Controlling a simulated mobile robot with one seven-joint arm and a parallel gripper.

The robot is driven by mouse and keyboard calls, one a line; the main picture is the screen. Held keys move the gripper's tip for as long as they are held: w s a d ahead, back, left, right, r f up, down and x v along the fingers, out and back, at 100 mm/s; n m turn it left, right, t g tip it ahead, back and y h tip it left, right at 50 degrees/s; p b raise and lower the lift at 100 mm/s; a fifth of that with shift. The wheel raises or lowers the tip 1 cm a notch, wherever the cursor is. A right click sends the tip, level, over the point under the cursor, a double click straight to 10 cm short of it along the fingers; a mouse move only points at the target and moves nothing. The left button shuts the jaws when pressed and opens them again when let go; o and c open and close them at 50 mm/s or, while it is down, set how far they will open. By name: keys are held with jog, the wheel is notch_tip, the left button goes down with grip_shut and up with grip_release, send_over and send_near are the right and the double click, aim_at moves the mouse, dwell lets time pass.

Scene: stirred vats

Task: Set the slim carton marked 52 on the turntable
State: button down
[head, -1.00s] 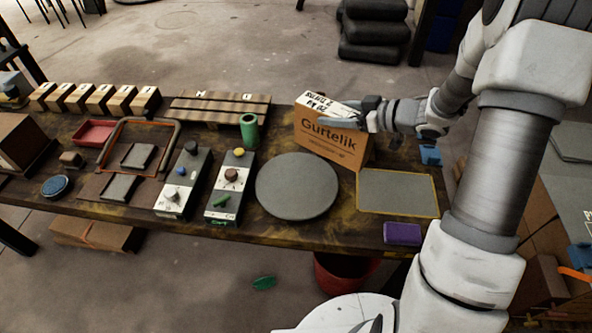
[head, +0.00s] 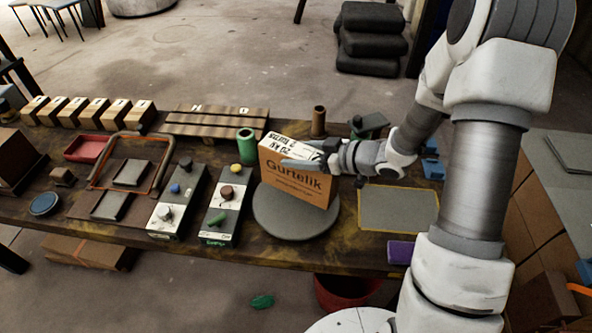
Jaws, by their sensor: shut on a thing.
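The slim carton (head: 292,180) is orange-brown, with "Gürtelik" on its front and a white label with black print on top. I cannot read a clear 52 on it. It stands upright over the round grey turntable (head: 296,222), covering its back part. I cannot tell whether its base touches the disc. My gripper (head: 305,161) is shut on the carton's upper right part, with a finger across the top of its front face. The far finger is hidden behind the carton.
Two control boxes with knobs (head: 222,207) stand just left of the turntable. A green cylinder (head: 246,145) is close behind the carton, and a brown cylinder (head: 318,121) stands farther back. A grey mat with a yellow edge (head: 398,208) lies to the right, beside a purple block (head: 400,251).

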jog(key=shift+s+a+f, duration=0.1)
jog(key=shift+a+f, duration=0.15)
jog(key=shift+a, duration=0.25)
jog(key=shift+f+b, duration=0.45)
jog(key=shift+f, duration=1.5)
jog(key=shift+f, duration=0.2)
grip_release()
